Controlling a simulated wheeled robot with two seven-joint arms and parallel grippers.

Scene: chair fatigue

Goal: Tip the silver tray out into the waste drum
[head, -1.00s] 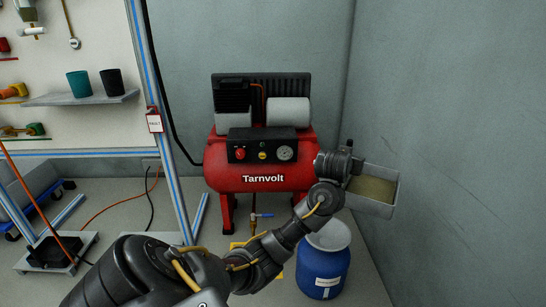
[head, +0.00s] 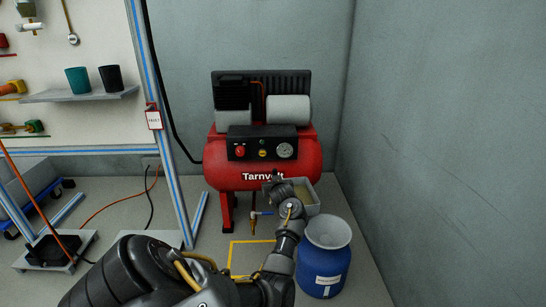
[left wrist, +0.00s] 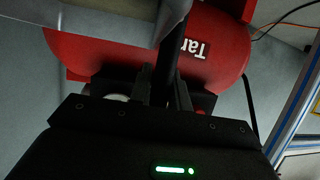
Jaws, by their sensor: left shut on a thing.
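The silver tray (head: 312,207) is in front of the compressor's lower right side, behind and a little left of the waste drum. A strip of olive-brown content shows inside it in the head view. The waste drum (head: 322,268) is blue with a pale open top and stands on the floor. My left gripper (head: 277,182) is at the tray's left side, shut on its dark handle. In the left wrist view the fingers (left wrist: 166,88) close around the dark handle, and part of the tray (left wrist: 110,22) shows at the top left. My right gripper is not in view.
A red Tarnvolt compressor (head: 222,170) stands close behind the tray. Grey walls meet behind the drum on the right. A yellow floor outline (head: 233,258) lies left of the drum. A blue-edged frame (head: 168,130) and a shelf with two cups (head: 92,96) are at the left.

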